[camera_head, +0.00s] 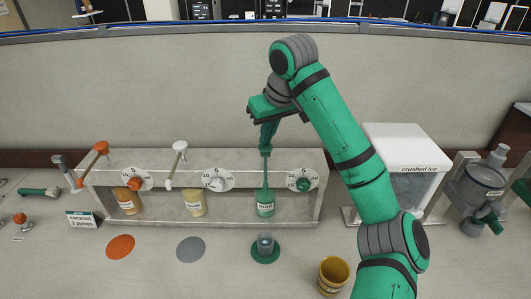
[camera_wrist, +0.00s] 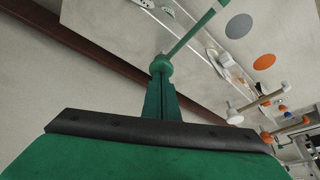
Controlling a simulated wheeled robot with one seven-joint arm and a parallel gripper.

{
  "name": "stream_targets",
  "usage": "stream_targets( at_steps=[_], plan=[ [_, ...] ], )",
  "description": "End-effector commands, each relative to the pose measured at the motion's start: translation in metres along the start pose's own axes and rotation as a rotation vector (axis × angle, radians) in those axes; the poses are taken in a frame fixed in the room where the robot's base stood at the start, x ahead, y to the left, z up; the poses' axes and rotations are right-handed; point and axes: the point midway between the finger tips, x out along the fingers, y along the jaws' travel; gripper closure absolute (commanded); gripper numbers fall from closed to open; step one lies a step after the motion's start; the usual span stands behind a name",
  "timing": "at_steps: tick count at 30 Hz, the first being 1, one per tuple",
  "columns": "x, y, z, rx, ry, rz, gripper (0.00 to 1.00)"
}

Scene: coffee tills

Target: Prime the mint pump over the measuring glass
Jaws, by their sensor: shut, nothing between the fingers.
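The mint pump is a green bottle (camera_head: 265,206) in the rack's right bay, with a thin green stem (camera_head: 266,172) rising through the top. A small clear measuring glass (camera_head: 265,242) stands on a round green mat (camera_head: 265,257) in front of the bottle. My gripper (camera_head: 267,148) points down over the pump, fingers together and empty. In the wrist view the fingertips (camera_wrist: 161,76) meet or nearly meet the green pump head (camera_wrist: 160,66), and its spout (camera_wrist: 192,37) reaches up-right. I cannot tell whether they touch. The liquid level is not readable.
Orange (camera_head: 102,149) and white (camera_head: 180,147) pumps stand to the left on the rack, with dials beside them. The orange (camera_head: 120,247) and grey (camera_head: 190,250) mats are bare. A yellow cup (camera_head: 334,274) stands front right. A crushed ice bin (camera_head: 405,145) is behind my arm.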

Motion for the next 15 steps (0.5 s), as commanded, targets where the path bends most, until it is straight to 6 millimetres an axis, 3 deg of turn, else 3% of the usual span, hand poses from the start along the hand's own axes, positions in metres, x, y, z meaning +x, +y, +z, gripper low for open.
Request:
stream_targets(
  at_steps=[15],
  plan=[
    [-0.026,0.000,-0.011,0.000,0.003,0.001,1.00]
  ],
)
